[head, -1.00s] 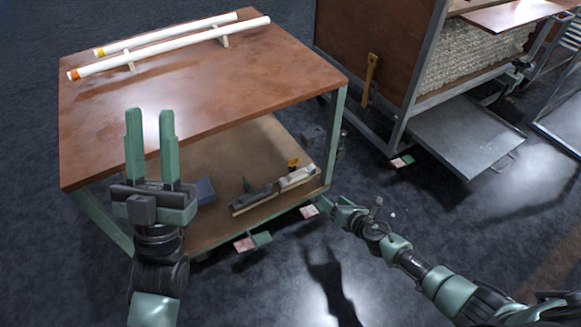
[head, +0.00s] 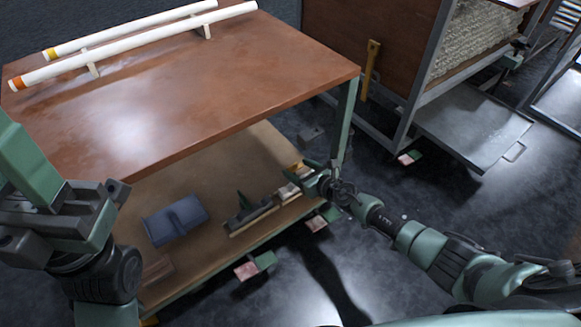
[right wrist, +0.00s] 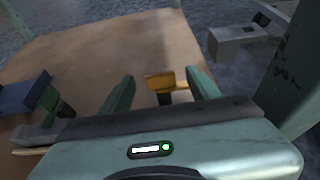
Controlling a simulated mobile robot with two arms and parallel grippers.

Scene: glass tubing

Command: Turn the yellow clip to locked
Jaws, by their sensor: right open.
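The yellow clip (head: 297,166) is small and sits near the right corner of the cart's lower shelf. In the right wrist view it (right wrist: 160,84) stands up between my two fingertips, with a gap on each side. I cannot tell from its pose whether it is locked. My right gripper (head: 309,176) is open at that shelf corner and partly covers the clip's surroundings in the head view. My left gripper (head: 28,165) is at the left picture edge above the cart, partly cut off. Only one finger shows clearly.
The cart's brown top (head: 200,90) overhangs the lower shelf (head: 190,255). A green post (head: 344,122) stands close beside my right gripper. A blue-grey tray-like thing (head: 175,221) lies on the shelf. Two white tubes (head: 140,45) rest on the top.

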